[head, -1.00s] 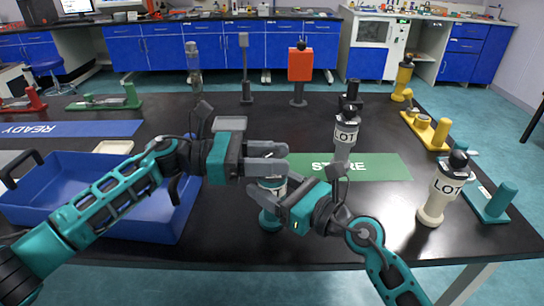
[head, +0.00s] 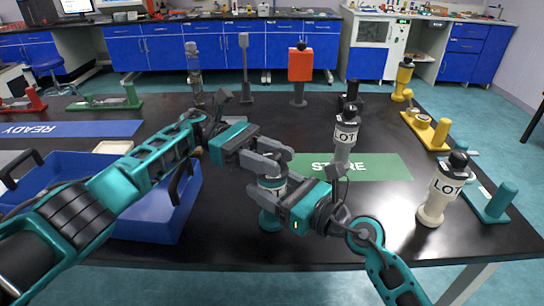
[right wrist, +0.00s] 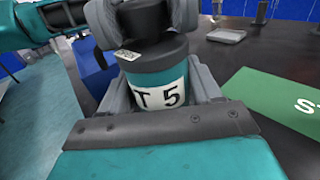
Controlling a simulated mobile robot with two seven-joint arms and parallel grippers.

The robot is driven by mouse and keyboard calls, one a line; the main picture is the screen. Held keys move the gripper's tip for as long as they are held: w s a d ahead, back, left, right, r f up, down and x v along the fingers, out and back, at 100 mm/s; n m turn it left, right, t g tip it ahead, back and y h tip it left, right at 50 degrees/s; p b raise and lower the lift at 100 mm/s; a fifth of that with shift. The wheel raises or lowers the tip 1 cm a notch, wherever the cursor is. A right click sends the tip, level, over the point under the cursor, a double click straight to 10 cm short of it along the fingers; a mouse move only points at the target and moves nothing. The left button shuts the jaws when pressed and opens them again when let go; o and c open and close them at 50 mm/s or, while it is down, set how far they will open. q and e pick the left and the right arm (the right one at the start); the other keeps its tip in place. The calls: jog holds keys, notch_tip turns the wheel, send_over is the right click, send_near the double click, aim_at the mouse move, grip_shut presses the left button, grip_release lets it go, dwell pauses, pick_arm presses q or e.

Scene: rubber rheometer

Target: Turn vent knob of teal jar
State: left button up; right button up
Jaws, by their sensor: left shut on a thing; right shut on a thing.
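The teal jar (head: 269,218) stands upright near the front middle of the black table. It also shows in the right wrist view (right wrist: 160,82), with a dark collar and a white label reading "T 5". My right gripper (head: 268,193) is shut around the jar's body from the right. My left gripper (head: 279,160) is shut at the jar's top, just above the right gripper.
A blue bin (head: 150,222) stands left of the jar. The green STORE mat (head: 385,167) lies to the right, with a grey LOT jar (head: 344,138) by it. A cream LOT jar (head: 437,197) stands farther right. An orange block on a stand (head: 300,66) is at the back.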

aim_at(272, 154)
dwell(0.4)
pick_arm(q)
jog(key=o, duration=1)
jog(key=shift+c, duration=0.2)
notch_tip(272, 154, up, 10)
